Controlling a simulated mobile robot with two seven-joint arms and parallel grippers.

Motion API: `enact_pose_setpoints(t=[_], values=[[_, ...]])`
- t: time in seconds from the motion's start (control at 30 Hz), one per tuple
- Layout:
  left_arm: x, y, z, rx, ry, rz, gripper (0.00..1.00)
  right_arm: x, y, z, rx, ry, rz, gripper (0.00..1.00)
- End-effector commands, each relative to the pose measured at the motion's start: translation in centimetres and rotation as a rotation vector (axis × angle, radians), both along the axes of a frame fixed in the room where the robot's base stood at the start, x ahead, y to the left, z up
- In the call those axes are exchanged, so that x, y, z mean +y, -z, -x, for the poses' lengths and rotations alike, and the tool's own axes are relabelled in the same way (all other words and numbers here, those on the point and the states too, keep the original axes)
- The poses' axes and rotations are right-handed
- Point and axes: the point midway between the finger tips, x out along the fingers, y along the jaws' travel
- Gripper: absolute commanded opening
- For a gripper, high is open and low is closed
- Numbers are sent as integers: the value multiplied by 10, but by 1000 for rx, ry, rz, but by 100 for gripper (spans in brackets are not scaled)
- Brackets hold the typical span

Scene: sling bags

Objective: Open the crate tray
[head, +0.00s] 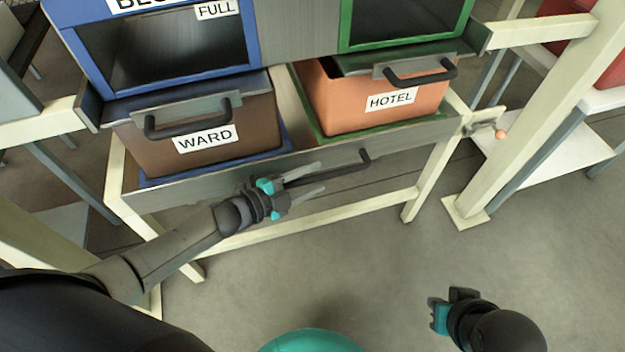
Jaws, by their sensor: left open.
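The crate tray (410,143) is a wide grey tray in a cream frame, with a long front panel. It bears a brown crate labelled WARD (256,130) on the left and an orange crate labelled HOTEL (335,97) on the right. A dark bar handle (345,170) stands out from the panel's middle. My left gripper (312,178) is open at the handle's left part, with one finger above the bar and one below. Whether they touch it I cannot tell. My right gripper (438,312) is low at the right, away from the tray; its jaw opening is unclear.
A blue-framed bin (70,45) marked FULL and a green-framed bin (405,43) sit above the crates. A cream post (530,110) stands right of the tray, near a small orange knob (501,134). The floor (340,270) in front is clear.

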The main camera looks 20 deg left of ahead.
Motion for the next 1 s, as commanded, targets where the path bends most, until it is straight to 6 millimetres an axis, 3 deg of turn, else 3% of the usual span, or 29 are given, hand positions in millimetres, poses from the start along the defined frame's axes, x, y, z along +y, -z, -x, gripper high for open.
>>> enact_pose_setpoints(t=[0.37, 0.8, 1.0], values=[[-2, 1, -3, 0, -1, 0, 52, 0, -3, 1, -3, 0, 0, 0], [-2, 1, -3, 0, 0, 0, 3, 0, -3, 0, -4, 1, 0, 0], [-2, 0, -3, -1, 0, -1, 0, 0, -3, 0, -4, 1, 0, 0]])
